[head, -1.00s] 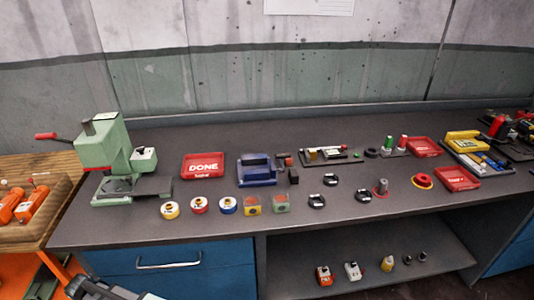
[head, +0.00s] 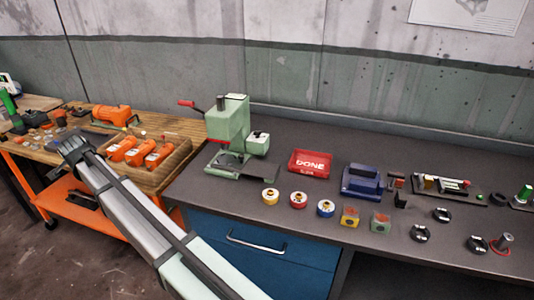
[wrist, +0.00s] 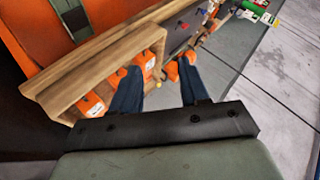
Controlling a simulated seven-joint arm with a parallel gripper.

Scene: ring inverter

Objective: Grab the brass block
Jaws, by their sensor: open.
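A small brass-coloured block (head: 429,181) seems to sit on the left part of a dark fixture plate on the grey bench, right of the blue holder; it is too small to be certain. My gripper (head: 75,148) is far to its left, above the wooden bench. In the wrist view my gripper (wrist: 160,88) shows two blue fingers spread apart with nothing held between them. A wooden tray (wrist: 60,95) with orange tools lies beyond the fingers. The brass-coloured block cannot be made out in the wrist view.
A green press (head: 230,125) stands at the grey bench's left end. A red DONE tray (head: 310,170) and a blue holder (head: 361,184) stand between it and the fixture. Several round tins and small boxes line the front. An orange tool (head: 112,115) lies on the wooden bench.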

